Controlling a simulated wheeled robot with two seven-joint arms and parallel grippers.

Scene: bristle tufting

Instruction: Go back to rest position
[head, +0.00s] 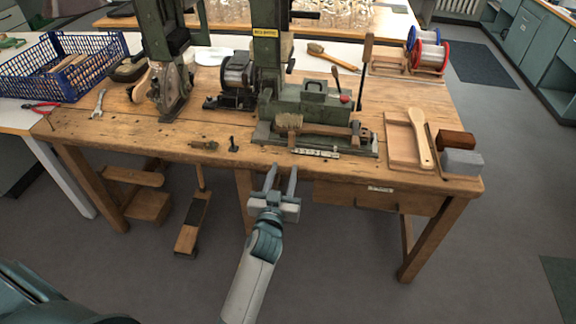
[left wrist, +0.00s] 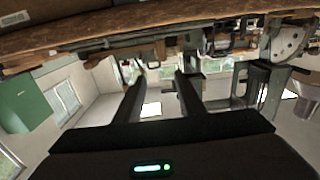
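My left gripper (head: 281,168) is in front of the workbench's front edge, near the middle of the bench. Its two fingers point at the bench and stand apart, with nothing between them. In the left wrist view the fingers (left wrist: 160,78) are also spread and empty, and the picture looks upside down, with the bench edge (left wrist: 150,30) across the top. The wooden workbench (head: 120,133) carries a green tufting machine (head: 310,105), with a brush (head: 318,128) lying across its front. My right gripper is in neither view.
A wooden tray (head: 402,145) with a paddle brush (head: 420,140) lies at the right, beside a brown block (head: 457,140) and a grey block (head: 462,162). A blue crate (head: 70,72) stands at the left. A foot pedal (head: 190,235) is under the bench. Floor (head: 350,270) is clear at front right.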

